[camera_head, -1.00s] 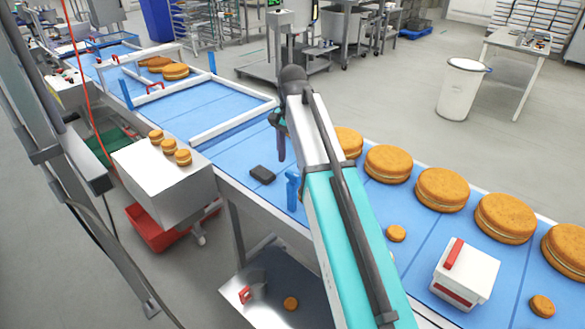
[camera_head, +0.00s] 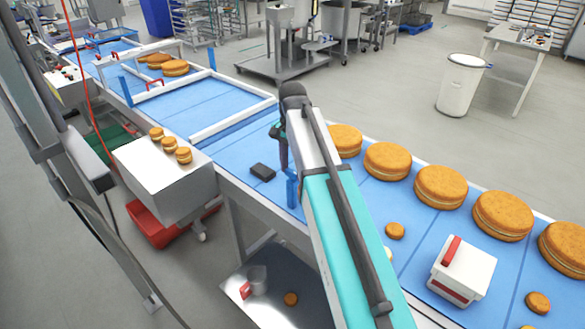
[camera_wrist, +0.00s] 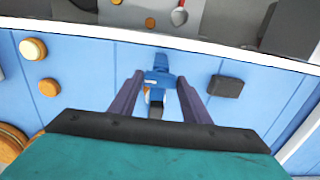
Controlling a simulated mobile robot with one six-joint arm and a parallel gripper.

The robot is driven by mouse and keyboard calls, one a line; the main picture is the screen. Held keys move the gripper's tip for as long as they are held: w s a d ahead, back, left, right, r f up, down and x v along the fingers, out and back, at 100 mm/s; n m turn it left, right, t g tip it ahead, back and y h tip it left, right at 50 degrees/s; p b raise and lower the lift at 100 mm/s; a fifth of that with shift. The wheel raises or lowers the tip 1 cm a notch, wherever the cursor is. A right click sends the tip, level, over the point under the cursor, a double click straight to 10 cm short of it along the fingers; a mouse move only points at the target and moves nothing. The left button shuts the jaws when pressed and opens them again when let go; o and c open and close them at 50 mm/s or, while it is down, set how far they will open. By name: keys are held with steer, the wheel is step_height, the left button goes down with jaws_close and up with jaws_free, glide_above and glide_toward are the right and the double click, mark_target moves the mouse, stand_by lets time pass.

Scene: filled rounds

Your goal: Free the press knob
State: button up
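My gripper (camera_head: 283,160) hangs over the blue belt, partly hidden by my arm in the head view. In the wrist view its two purple fingers (camera_wrist: 160,80) are apart, with nothing clamped. An upright blue fitting (camera_head: 292,188) stands at the belt's near edge; in the wrist view this fitting (camera_wrist: 160,76) lies between the fingertips in the picture. Contact cannot be told. A small dark piece and part of an orange round show beside it. A dark block (camera_head: 262,172) lies apart on the belt, also in the wrist view (camera_wrist: 226,86). Which part is the press knob is unclear.
Large filled rounds (camera_head: 440,187) line the belt's far side. A white box with a red handle (camera_head: 463,275) and small rounds (camera_head: 395,231) stand on the belt at right. White rails (camera_head: 235,119) cross it at left. A steel box (camera_head: 165,185) carries three small rounds.

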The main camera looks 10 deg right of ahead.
steer(key=c, duration=0.5)
steer(key=shift+c, duration=0.2)
